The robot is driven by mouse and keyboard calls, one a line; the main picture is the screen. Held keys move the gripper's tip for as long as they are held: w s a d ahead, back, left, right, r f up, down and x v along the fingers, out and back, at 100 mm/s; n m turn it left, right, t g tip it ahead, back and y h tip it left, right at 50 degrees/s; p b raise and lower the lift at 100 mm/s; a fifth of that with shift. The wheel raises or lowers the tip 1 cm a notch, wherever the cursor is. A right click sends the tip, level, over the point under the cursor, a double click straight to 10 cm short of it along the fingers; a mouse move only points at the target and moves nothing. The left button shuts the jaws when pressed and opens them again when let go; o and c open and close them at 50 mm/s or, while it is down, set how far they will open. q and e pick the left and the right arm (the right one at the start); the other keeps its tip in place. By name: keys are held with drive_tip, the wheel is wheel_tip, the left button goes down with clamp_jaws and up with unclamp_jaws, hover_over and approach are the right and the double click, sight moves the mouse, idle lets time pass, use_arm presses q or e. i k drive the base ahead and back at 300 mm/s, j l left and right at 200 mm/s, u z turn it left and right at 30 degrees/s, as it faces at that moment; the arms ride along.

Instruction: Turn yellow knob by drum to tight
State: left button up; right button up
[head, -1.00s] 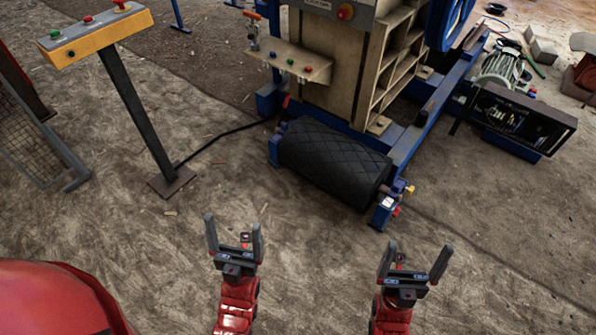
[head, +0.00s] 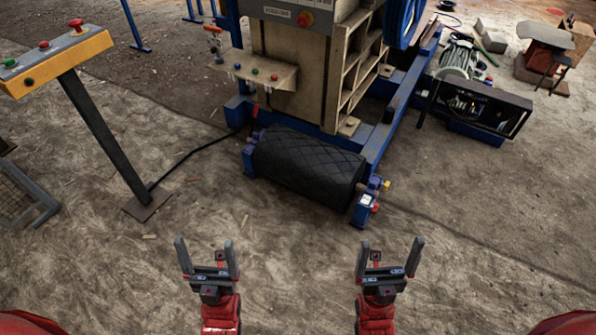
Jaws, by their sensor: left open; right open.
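The black drum (head: 307,166) with a diamond pattern lies across the front of the blue machine frame. My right gripper (head: 390,249) is open and empty, below the bracket and the knob in the picture. Both grippers are apart from the drum and the knob.
A yellow control box (head: 55,62) on a dark post (head: 103,137) stands at the left. A cable runs from its foot to the machine. A motor (head: 457,62) and a black guarded unit (head: 477,107) stand at the right. The ground before the drum is clear.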

sight(386, 185)
drive_tip(key=i+j+z, duration=0.1)
drive_tip(key=i+j, duration=0.15)
drive_tip(key=i+j+z, duration=0.15)
drive_tip(key=j, duration=0.3)
drive_tip(key=i+j+z, duration=0.1)
drive_tip(key=i+j, duration=0.25)
drive_tip(key=i+j+z, duration=0.15)
drive_tip(key=j, duration=0.3)
drive_tip(key=k, duration=0.9)
drive_tip(key=k+l, duration=0.1)
drive_tip(key=l, duration=1.6)
drive_tip(key=k+l, duration=0.15)
drive_tip(key=l, duration=0.75)
drive_tip(key=i+l+u, duration=0.15)
drive_tip(key=u, duration=0.65)
drive_tip(key=i+l+u, duration=0.15)
drive_tip(key=l+u, duration=0.3)
drive_tip(key=l, duration=0.35)
drive_tip(key=l+u, duration=0.45)
drive_tip(key=l, duration=0.4)
